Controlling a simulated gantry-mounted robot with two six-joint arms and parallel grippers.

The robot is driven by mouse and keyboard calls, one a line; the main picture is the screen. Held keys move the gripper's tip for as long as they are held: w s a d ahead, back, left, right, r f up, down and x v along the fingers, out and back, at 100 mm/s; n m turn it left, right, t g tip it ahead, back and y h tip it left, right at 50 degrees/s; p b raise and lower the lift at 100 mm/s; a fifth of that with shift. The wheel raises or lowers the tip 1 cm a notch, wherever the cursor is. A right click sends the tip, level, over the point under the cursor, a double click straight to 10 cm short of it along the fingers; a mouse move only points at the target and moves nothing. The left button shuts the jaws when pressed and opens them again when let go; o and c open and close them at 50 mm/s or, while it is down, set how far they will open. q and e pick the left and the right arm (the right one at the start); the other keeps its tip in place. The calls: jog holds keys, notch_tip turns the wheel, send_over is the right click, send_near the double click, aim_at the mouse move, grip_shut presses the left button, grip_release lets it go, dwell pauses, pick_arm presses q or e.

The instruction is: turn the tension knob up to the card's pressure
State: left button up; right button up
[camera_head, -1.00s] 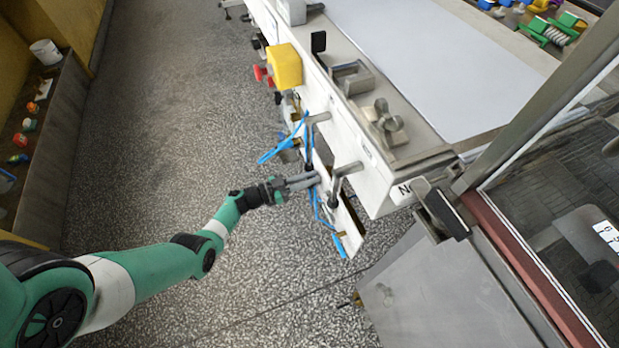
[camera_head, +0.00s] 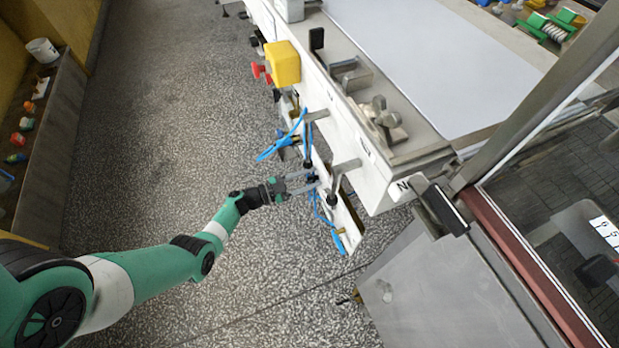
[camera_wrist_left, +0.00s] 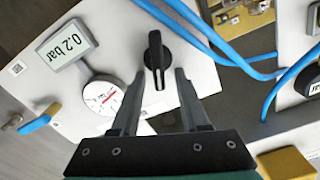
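The black tension knob (camera_wrist_left: 155,55) is on a white panel in the left wrist view, its long grip running nearly up and down the picture. My left gripper (camera_wrist_left: 159,74) is open, one finger on each side of the knob's lower end, with visible gaps. In the head view my left gripper (camera_head: 313,179) is at the machine's low front panel. My right gripper is out of view.
Blue hoses (camera_wrist_left: 225,55) run close to the right of the knob. Metal handles (camera_head: 343,168) stick out above the panel in the head view. A yellow box (camera_head: 283,64) with a red knob is farther up the machine's side. The floor (camera_head: 190,120) to the left is clear.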

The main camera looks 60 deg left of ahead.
pick_arm(q)
jog(key=shift+s, duration=0.1)
jog(key=s+a+p, duration=0.1)
jog(key=s+p, duration=0.2)
jog(key=s, duration=0.8)
jog(key=shift+s+a+p, duration=0.2)
jog(key=shift+p, duration=0.1)
